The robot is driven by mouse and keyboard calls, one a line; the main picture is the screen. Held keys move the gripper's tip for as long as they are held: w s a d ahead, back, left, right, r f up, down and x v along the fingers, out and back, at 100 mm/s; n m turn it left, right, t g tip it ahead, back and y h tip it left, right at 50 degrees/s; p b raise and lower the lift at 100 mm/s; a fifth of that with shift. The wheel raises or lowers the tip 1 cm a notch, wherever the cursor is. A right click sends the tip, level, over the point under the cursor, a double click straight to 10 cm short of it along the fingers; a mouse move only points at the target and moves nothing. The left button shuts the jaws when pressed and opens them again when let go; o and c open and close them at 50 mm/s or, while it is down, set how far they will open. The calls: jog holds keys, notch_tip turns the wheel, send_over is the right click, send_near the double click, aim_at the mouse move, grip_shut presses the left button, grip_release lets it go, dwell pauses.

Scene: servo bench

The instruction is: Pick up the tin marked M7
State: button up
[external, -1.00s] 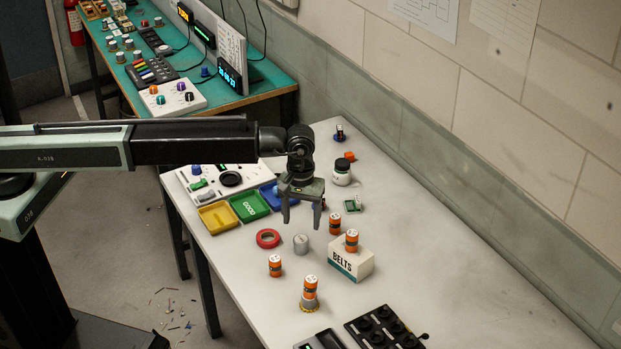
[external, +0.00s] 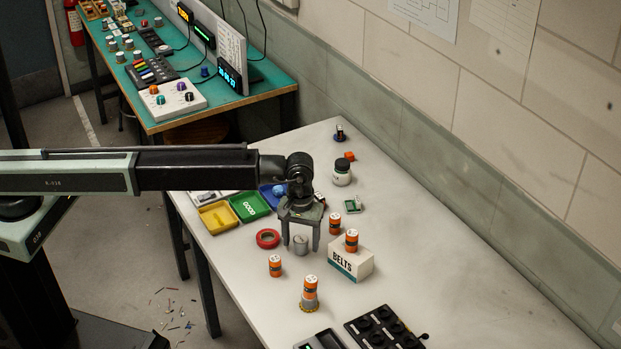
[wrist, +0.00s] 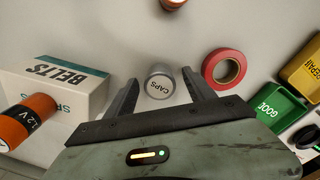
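A small grey tin (external: 301,243) stands on the pale bench; in the wrist view the grey tin's lid (wrist: 159,84) reads CAPS. No tin with a legible M7 mark shows in either view. My gripper (external: 300,248) is open and pointing down over the grey tin. In the wrist view my gripper's fingers (wrist: 160,80) lie on either side of it, with a visible gap on each side. In the external view the fingers partly frame the tin.
A red tape roll (external: 268,238) lies close beside the grey tin. A white BELTS box (external: 350,264) stands to its right with an orange cylinder (external: 351,241) on top. Several other orange cylinders stand nearby. Yellow (external: 217,217) and green (external: 249,206) trays sit behind left.

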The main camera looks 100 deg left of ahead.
aim_at(298, 239)
grip_shut()
jog(key=shift+r, duration=0.1)
jog(key=shift+r+p, duration=0.65)
jog(key=shift+p, duration=0.1)
jog(key=shift+s+d+r+p, duration=0.1)
jog(key=shift+s+r+p, duration=0.1)
jog(key=shift+r+p, duration=0.45)
jog(key=shift+s+r+p, duration=0.2)
jog(key=shift+r+p, duration=0.4)
jog(key=s+d, duration=0.1)
jog(key=s, duration=0.4)
jog(key=s+d, duration=0.1)
jog(key=s, duration=0.3)
jog(key=s+d+r+p, duration=0.1)
jog(key=s, duration=0.4)
jog(key=shift+s+d, duration=0.35)
jog(key=shift+d, duration=0.05)
